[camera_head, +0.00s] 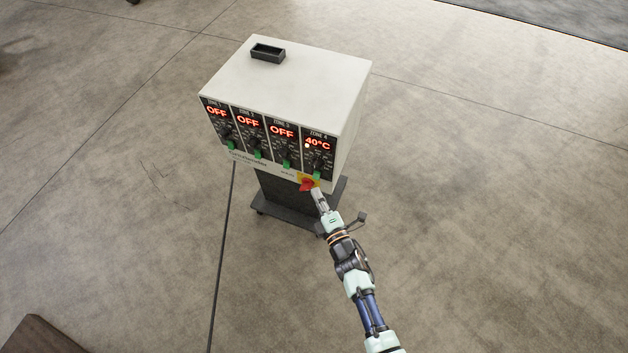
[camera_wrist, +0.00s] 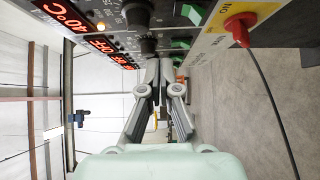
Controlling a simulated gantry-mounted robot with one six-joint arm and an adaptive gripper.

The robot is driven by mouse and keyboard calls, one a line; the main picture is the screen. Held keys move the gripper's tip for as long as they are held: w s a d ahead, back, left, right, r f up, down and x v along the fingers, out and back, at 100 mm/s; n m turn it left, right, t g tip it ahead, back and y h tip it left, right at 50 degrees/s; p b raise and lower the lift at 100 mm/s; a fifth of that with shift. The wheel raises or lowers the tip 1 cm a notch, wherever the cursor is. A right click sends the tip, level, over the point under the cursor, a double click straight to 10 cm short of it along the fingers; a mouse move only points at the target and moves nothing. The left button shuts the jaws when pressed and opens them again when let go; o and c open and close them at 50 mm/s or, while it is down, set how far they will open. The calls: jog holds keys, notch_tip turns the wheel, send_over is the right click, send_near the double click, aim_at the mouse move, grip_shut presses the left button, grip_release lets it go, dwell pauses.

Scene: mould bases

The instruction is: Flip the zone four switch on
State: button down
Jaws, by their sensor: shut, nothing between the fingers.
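The zone four panel (camera_head: 318,150) is at the right end of the white controller's front. Its display reads 40°C with a small lit indicator below. Its green switch (camera_head: 317,174) sits at the panel's bottom; it also shows at the top of the wrist view (camera_wrist: 193,13), with the zone four knob (camera_wrist: 137,13) beside it. My gripper (camera_head: 318,192) is just below this switch, next to the red main switch (camera_head: 306,184). In the wrist view my gripper (camera_wrist: 164,66) has its fingers together and empty, pointing along the panel; contact with the switch is not visible.
The other zone displays (camera_head: 248,122) read OFF, each above a knob and green switch. A black tray (camera_head: 267,54) sits on the controller's top. The controller stands on a dark wheeled stand (camera_head: 275,195). A cable (camera_head: 222,265) runs along the floor; surrounding floor is mostly clear.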

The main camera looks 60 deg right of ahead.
jog(key=s+a, duration=0.1)
jog(key=s, duration=0.1)
jog(key=s+a+r+p, duration=0.1)
jog(key=s+a, duration=0.1)
jog(key=shift+s+r, duration=0.15)
jog(key=shift+r, duration=0.05)
dwell(0.5)
